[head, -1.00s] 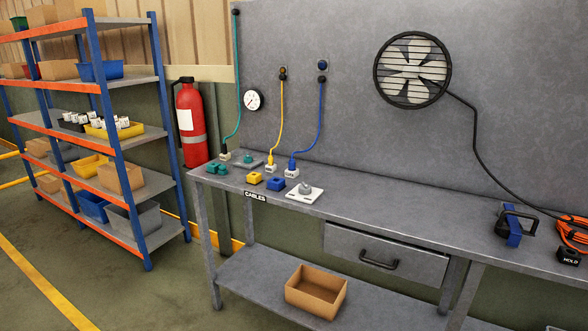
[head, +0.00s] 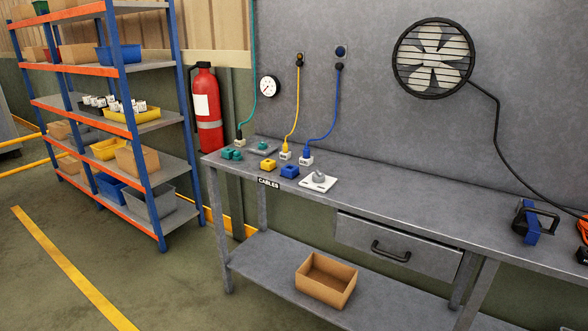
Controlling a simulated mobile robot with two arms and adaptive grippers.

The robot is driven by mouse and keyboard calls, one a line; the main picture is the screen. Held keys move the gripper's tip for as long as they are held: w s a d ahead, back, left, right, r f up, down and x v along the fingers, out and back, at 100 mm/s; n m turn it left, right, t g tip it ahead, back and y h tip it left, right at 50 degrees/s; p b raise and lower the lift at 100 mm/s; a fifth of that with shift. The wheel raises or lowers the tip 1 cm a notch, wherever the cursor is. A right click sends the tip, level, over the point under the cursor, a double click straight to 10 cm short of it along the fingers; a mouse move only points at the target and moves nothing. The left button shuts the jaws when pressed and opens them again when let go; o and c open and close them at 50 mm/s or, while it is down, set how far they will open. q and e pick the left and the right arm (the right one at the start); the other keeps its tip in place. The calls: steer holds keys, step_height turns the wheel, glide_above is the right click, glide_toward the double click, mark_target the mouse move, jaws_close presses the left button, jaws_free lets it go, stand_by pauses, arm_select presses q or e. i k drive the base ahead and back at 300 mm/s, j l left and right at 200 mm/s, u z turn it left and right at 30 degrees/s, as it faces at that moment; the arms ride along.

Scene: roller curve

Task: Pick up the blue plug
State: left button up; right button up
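The blue plug (head: 306,154) stands at the lower end of the blue cable (head: 327,128), at a small white block on the back part of the grey workbench (head: 420,222). A yellow cable (head: 294,112) and a green cable (head: 254,85) end on the bench to the left. Neither of my grippers is in view.
A white plate with a grey knob (head: 318,181) lies right of the blue block. A blue-black tool (head: 534,221) stands at the bench's right. A cardboard box (head: 326,280) sits on the lower shelf. A rack (head: 135,130) and a fire extinguisher (head: 207,108) stand left.

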mark_target(306, 151)
steer(key=i+z, duration=0.2)
steer(key=i, duration=0.25)
steer(key=i+j+z, duration=0.2)
steer(key=i, duration=0.25)
steer(key=i+j+z, duration=0.25)
steer(key=i, duration=0.2)
